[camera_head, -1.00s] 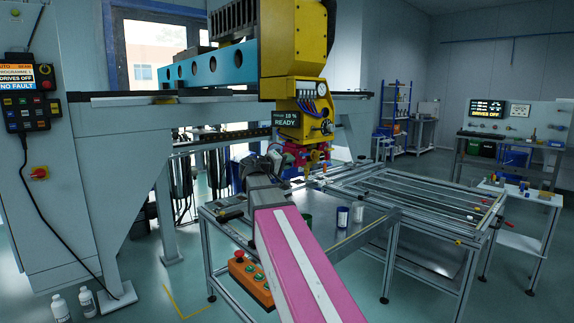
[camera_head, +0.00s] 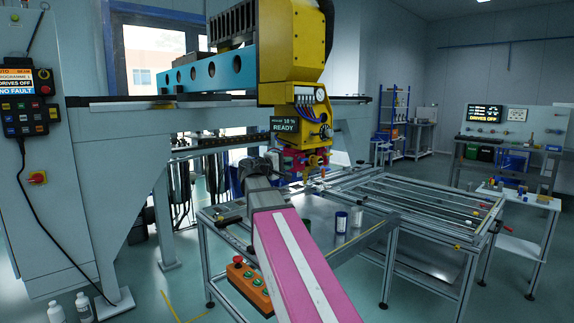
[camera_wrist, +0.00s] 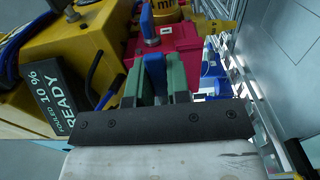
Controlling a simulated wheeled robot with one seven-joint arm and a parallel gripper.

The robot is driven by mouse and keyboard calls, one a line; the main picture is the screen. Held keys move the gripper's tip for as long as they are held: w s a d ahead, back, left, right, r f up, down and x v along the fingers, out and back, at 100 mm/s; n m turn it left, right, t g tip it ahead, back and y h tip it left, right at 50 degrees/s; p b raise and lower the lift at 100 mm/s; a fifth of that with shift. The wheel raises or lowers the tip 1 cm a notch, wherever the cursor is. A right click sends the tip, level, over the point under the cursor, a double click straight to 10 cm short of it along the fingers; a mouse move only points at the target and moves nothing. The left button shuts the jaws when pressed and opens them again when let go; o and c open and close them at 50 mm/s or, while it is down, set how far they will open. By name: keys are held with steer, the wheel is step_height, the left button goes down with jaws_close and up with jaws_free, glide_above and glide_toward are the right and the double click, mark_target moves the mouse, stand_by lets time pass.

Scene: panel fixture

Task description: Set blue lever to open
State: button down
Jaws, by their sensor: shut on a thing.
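The blue lever (camera_wrist: 147,24) shows in the wrist view in front of a red block (camera_wrist: 182,38) and reaches down between my gripper's fingers. My gripper (camera_wrist: 156,75) has two green fingers, shut on the blue lever, one on each side. Its gripped part is largely hidden by the fingers. In the head view my gripper (camera_head: 276,160) is up against the red block (camera_head: 296,163) under the yellow machine head. The lever itself is too small and covered to make out there.
The yellow machine head (camera_head: 299,95) hangs above, with a "READY" display (camera_head: 284,124). A dark curved handle (camera_wrist: 100,78) is close left of my fingers.

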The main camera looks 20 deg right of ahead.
steer(key=c, duration=1.1)
jaws_free()
steer(key=v, duration=1)
steer(key=shift+s+a, duration=0.15)
steer(key=shift+a, duration=0.2)
